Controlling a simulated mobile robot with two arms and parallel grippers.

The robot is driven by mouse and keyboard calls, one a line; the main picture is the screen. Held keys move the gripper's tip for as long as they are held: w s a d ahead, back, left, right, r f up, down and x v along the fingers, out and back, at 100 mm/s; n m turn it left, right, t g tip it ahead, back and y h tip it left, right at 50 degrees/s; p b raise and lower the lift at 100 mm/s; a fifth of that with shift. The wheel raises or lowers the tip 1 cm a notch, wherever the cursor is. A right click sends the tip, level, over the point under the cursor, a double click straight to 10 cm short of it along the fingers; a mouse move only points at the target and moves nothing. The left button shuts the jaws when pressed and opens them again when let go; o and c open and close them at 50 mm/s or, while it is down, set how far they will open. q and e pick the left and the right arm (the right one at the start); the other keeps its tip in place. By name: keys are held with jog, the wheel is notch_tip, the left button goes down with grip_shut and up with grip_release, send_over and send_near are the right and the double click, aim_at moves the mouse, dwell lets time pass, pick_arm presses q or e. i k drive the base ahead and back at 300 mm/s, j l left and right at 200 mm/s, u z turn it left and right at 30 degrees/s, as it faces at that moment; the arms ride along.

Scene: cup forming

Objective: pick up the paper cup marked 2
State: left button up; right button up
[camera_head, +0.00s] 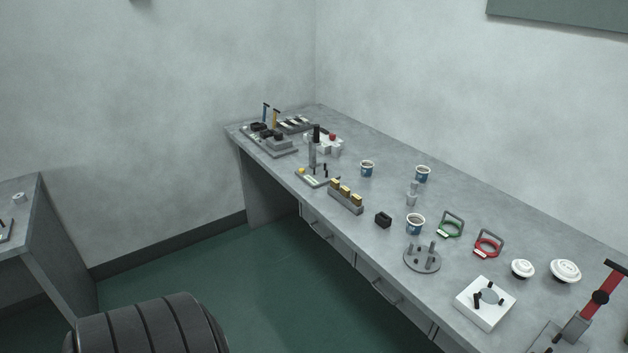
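Three white paper cups with blue bands and brown insides stand upright on the long grey workbench (395,187). One cup (367,169) is near the middle. A second cup (422,175) stands to its right near the back edge. A third cup (415,225) is closer to the front, behind a round grey disc with pegs. The marks on the cups are too small to read, so I cannot tell which is marked 2. Neither of my grippers shows in this view.
A second table (40,235) stands at left; green floor lies between.

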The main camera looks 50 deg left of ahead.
aim_at(414, 225)
jog(key=i+u, duration=0.7)
jog(key=u, duration=0.25)
jog(key=i+l+u, duration=0.25)
jog(key=u, duration=0.2)
jog(key=i+l, duration=0.2)
jog(key=k+j+z, duration=0.1)
jog(key=j+z, duration=0.3)
jog(key=k+j+z, duration=0.1)
jog(key=j+z, duration=0.2)
jog(key=z, duration=0.15)
